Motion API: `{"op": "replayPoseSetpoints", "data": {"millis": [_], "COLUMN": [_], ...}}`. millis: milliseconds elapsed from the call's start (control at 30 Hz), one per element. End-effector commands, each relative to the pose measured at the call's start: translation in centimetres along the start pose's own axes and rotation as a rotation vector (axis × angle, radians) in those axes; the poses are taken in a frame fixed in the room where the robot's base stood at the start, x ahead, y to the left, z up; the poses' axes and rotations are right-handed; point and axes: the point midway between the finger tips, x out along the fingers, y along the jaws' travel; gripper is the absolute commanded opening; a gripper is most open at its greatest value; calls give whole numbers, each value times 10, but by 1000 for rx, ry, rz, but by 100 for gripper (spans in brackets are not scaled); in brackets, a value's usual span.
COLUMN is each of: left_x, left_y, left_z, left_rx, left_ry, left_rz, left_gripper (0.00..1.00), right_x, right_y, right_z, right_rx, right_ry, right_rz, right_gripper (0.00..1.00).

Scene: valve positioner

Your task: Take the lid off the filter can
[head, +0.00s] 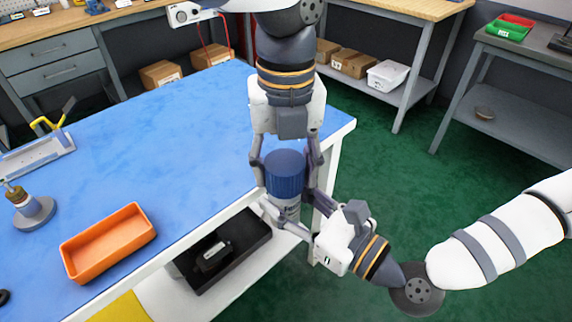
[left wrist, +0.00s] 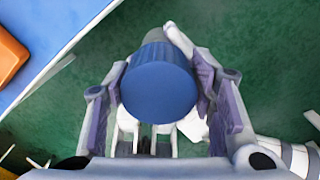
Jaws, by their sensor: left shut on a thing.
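The filter can (head: 288,209) is a light grey cylinder with dark lettering, held upright near the table's front right corner. Its ribbed blue lid (head: 285,172) sits at its top; I cannot tell whether the lid is loose. My left gripper (head: 286,178) comes down from above, its fingers shut on the lid from both sides. In the left wrist view, the round lid top (left wrist: 159,92) lies between the fingers, with part of the grey can (left wrist: 156,38) behind it. My right gripper (head: 291,212) reaches in from the lower right, its fingers around the can body.
An orange tray (head: 108,240) stands empty on the blue table (head: 185,135). A brass-topped fitting on a round grey base (head: 35,211) stands at the left. A black case (head: 215,255) lies on the shelf below. The middle of the tabletop is clear.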

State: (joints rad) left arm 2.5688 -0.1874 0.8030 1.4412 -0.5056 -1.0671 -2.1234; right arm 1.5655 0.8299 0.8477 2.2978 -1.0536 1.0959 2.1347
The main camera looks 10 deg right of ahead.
Motion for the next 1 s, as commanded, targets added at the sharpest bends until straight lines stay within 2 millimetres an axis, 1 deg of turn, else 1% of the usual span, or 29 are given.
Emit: {"op": "replayPoseSetpoints", "data": {"millis": [33,67,100,167,200,267,300,400,433,500,600,867,900,967,1000], "left_x": [-1,-1,-1,-1,-2,-2,-2,-2,-2,-2,-2,-2,-2,-2,-2], "left_y": [-5,-4,-3,-2,-1,1,2,3,4,4,5,6,6,6,6], "left_z": [-1,-1,0,0,1,1,1,0,0,0,0,1,1,1,1], "left_rx": [-202,-343,-529,-811,-996,-1258,-1419,-1745,-1820,-1949,-2038,-2049,-2049,-2049,-2048], "left_ry": [-1,-1,0,2,2,3,5,8,9,10,10,4,4,4,4], "left_rz": [-10,-10,-9,-10,-9,-9,-9,-9,-9,-10,-10,-11,-11,-10,-9], "left_gripper": [17,17,17,17,17,17,17,17,17,17,17,17,55,68,70], "right_x": [2,2,2,2,2,1,1,1,1,1,1,1,1,0,0], "right_y": [3,4,4,4,4,5,5,6,6,6,6,6,6,6,5], "right_z": [3,4,4,4,4,4,4,4,4,4,4,4,4,4,4], "right_rx": [-2,-2,-2,-2,-2,-2,-3,-3,-3,-2,-2,-1,-1,-1,-1], "right_ry": [-8,-8,-8,-8,-9,-9,-9,-10,-10,-10,-9,-8,-8,-8,-8], "right_rz": [11,11,12,14,14,16,16,18,18,18,18,18,18,17,16], "right_gripper": [0,0,0,0,0,0,0,0,0,0,0,0,0,0,0]}}
